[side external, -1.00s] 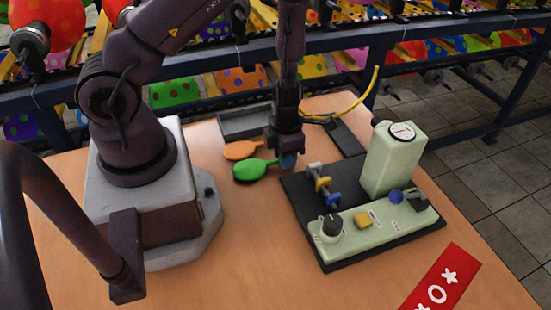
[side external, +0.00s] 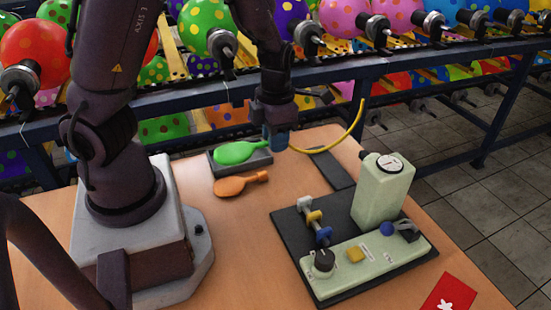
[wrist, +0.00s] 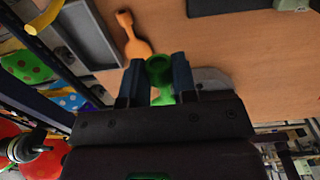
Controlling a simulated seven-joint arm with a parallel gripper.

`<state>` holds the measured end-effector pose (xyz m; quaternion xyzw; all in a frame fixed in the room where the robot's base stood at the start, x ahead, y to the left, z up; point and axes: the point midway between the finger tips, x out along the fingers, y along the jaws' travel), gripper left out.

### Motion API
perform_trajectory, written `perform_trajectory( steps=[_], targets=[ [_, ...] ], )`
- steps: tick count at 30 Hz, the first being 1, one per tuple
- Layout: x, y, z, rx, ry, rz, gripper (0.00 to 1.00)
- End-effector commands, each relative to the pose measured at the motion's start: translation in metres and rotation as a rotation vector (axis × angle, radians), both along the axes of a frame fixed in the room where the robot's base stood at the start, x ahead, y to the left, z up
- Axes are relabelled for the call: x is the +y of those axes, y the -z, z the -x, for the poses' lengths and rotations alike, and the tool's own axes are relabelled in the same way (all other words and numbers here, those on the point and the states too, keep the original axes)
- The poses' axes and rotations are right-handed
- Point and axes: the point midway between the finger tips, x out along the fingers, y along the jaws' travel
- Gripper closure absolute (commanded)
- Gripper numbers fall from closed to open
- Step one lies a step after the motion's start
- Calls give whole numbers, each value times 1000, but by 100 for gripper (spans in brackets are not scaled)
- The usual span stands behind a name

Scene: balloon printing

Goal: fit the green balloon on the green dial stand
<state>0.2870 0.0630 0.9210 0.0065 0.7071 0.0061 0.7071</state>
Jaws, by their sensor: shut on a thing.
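The green balloon (side external: 237,152) is in my gripper (side external: 277,143), its body sticking out to the left in the side view. It appears raised above the table, in front of the grey tray. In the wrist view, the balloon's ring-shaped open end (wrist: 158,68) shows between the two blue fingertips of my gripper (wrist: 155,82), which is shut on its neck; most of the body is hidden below. The pale green dial stand (side external: 380,195) is upright on a dark base plate to the right, with a round white dial on top. Balloon and stand are apart.
An orange balloon (side external: 241,185) lies on the table by the grey tray (side external: 262,159). A yellow hose (side external: 352,125) curves behind. The base plate (side external: 287,222) carries a pale green control panel (side external: 350,262) with knobs. A red card (side external: 449,294) lies in front.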

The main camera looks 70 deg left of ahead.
Motion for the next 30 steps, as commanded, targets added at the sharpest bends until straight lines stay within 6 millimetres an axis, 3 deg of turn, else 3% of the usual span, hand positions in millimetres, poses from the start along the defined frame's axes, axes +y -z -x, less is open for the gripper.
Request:
perform_trajectory(
  steps=[3, 6, 12, 21, 30],
  targets=[
    [-3, -40, -2, -10, 9, -6, 87],
    [-2, -64, -1, -7, 8, -15, 87],
    [-1, -93, -1, -4, 5, -25, 87],
    [0, -118, -1, -3, 3, -36, 87],
    [1, -126, -23, -6, 195, -71, 87]
  ],
)
